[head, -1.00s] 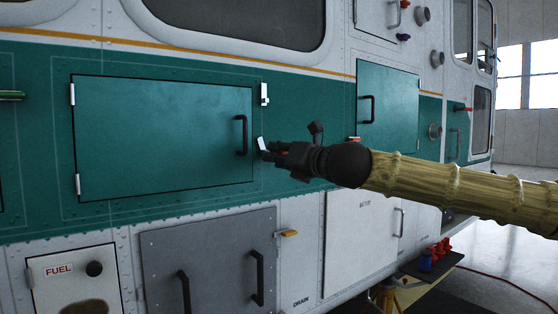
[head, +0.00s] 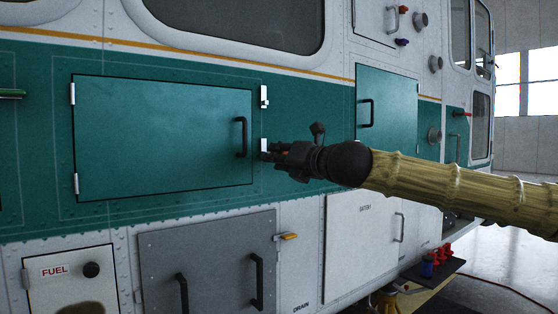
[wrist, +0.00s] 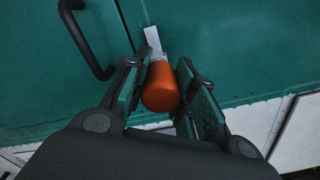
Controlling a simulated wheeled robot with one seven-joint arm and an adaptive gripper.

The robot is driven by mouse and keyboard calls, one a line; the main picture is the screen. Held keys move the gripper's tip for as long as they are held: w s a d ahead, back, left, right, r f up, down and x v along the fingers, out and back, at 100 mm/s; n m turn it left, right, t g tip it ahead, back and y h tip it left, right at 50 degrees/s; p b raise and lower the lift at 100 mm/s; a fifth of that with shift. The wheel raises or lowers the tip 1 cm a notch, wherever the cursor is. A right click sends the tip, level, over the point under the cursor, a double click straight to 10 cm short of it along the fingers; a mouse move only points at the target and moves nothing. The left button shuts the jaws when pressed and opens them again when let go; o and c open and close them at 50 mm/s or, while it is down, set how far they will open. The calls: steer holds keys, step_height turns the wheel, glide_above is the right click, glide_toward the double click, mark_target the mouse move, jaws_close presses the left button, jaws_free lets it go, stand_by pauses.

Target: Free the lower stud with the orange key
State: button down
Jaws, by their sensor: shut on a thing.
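The large green panel (head: 165,135) has a black handle (head: 240,136). A white upper stud fitting (head: 264,95) sits at its right edge. A white lower stud fitting (head: 263,145) shows just left of my gripper (head: 277,151), partly hidden. In the wrist view my gripper (wrist: 160,95) is shut on the orange key (wrist: 161,87), its rounded grip between the fingers. The key points at the white lower fitting (wrist: 153,40) on the panel's edge; I cannot tell how deeply it is seated.
The panel's black handle (wrist: 84,38) is close on the left in the wrist view. A stand with red and blue items (head: 428,268) is lower right.

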steer(key=shift+n, duration=0.4)
steer(key=shift+b+v, duration=0.5)
steer(key=shift+v, duration=2.45)
